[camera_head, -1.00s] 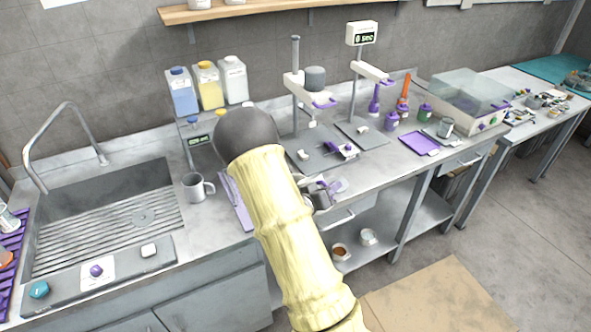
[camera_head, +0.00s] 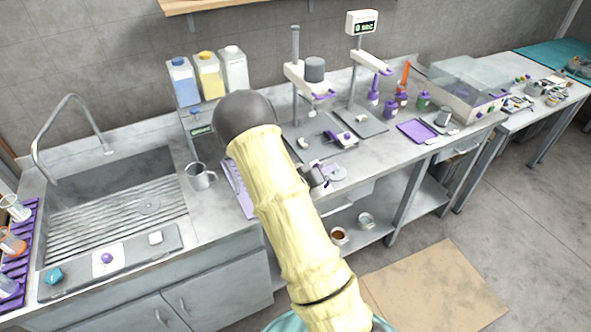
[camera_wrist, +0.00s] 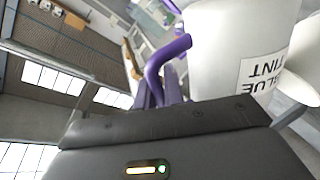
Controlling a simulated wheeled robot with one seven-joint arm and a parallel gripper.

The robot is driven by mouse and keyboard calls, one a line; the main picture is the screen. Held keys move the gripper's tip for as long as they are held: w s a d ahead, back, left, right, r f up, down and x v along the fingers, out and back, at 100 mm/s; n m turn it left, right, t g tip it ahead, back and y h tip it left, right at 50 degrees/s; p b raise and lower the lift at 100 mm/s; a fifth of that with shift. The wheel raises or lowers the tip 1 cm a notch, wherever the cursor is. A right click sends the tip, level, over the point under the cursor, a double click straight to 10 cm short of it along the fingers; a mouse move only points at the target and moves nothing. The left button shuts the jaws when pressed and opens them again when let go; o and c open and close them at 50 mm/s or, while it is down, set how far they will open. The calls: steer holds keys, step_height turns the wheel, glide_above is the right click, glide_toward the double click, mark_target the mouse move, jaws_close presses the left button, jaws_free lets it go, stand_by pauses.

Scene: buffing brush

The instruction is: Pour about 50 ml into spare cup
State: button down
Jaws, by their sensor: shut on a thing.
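My gripper (camera_wrist: 165,88) shows purple fingers in the wrist view, shut on a purple curved handle (camera_wrist: 164,58). Beside the handle is a white container (camera_wrist: 225,45) with a label reading "BLUE TINT", tilted in this view; its contents are hidden. In the head view my arm hides most of the gripper and held container. A grey mug (camera_head: 199,178) stands upright on the counter left of my arm. Two small cups sit on the lower shelf, one with brown contents (camera_head: 339,235) and one pale (camera_head: 366,220). I cannot tell which is the spare cup.
A sink (camera_head: 115,190) is at the left. Blue (camera_head: 184,85), yellow (camera_head: 209,78) and white (camera_head: 235,70) bottles stand on a rack at the back. Stands with grey plates, a purple tray (camera_head: 417,131) and a clear-lidded box (camera_head: 465,85) occupy the counter to the right.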

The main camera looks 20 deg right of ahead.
steer(key=shift+w+a+n+g+p, duration=0.1)
steer(key=shift+w+n+g+p, duration=0.2)
steer(key=shift+w+n+p, duration=0.35)
stand_by(1.1)
steer(key=shift+w+r+n+p, duration=0.15)
steer(key=shift+w+n+p, duration=0.05)
steer(key=shift+n+p, duration=0.2)
stand_by(0.9)
steer(key=shift+s+f+m+b, duration=0.15)
steer(key=shift+f+m+b, duration=0.1)
steer(key=shift+f+b, duration=0.25)
steer(key=s+m+b, duration=0.1)
steer(key=b, duration=0.1)
steer(key=shift+s+f+m+b, duration=0.15)
steer(key=shift+s+m+b, duration=0.05)
steer(key=shift+m+b, duration=0.2)
steer(key=shift+s+d+f+m+t+b, duration=0.2)
steer(key=shift+s+f+m+t+b, duration=0.25)
steer(key=shift+b, duration=0.65)
steer(key=shift+w+r, duration=0.1)
steer(key=shift+r, duration=0.1)
